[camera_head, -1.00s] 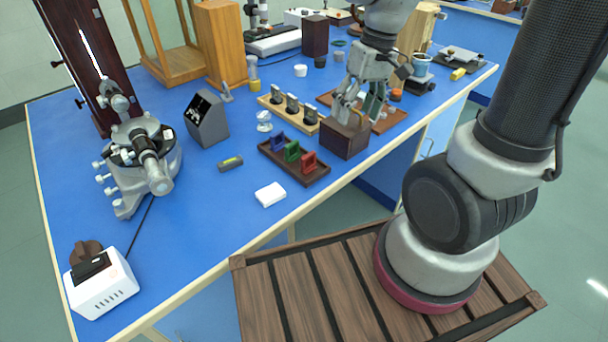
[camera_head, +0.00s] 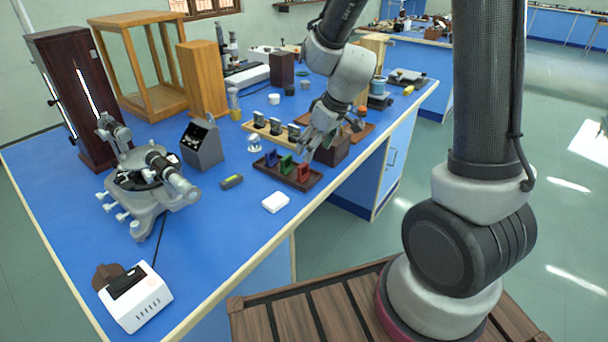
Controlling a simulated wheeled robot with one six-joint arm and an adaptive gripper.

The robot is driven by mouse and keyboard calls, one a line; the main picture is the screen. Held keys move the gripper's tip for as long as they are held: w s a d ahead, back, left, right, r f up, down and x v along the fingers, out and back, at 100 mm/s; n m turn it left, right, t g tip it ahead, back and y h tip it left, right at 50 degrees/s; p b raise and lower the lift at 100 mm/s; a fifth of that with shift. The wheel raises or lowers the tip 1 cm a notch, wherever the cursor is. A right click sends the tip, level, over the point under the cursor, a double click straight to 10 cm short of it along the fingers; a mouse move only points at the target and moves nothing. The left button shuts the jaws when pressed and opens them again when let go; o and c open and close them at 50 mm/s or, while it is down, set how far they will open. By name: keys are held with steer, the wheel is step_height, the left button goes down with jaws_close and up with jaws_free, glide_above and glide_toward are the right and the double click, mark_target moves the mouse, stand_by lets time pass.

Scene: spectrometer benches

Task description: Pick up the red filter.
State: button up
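The red filter (camera_head: 304,172) stands upright at the right end of a dark wooden tray (camera_head: 304,187) on the blue bench. A green filter (camera_head: 286,164) and a blue filter (camera_head: 271,158) stand to its left in the same tray. My gripper (camera_head: 306,157) hangs from the arm just above and behind the red filter, fingers pointing down. Its fingers look spread, with nothing seen between them. The gripper is small here, and I cannot tell whether it touches the red filter.
A dark wooden block (camera_head: 333,151) sits right behind the gripper. A wooden holder (camera_head: 263,133) with several dark pieces is behind the tray. A white box (camera_head: 275,202) and a small dark level (camera_head: 232,181) lie in front and left. A spectrometer (camera_head: 143,185) stands at left.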

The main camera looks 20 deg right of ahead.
mark_target(303, 164)
steer(key=x, duration=0.7)
steer(key=shift+w+a+f, duration=0.2)
steer(key=shift+w+f, duration=0.1)
steer(key=c, duration=1)
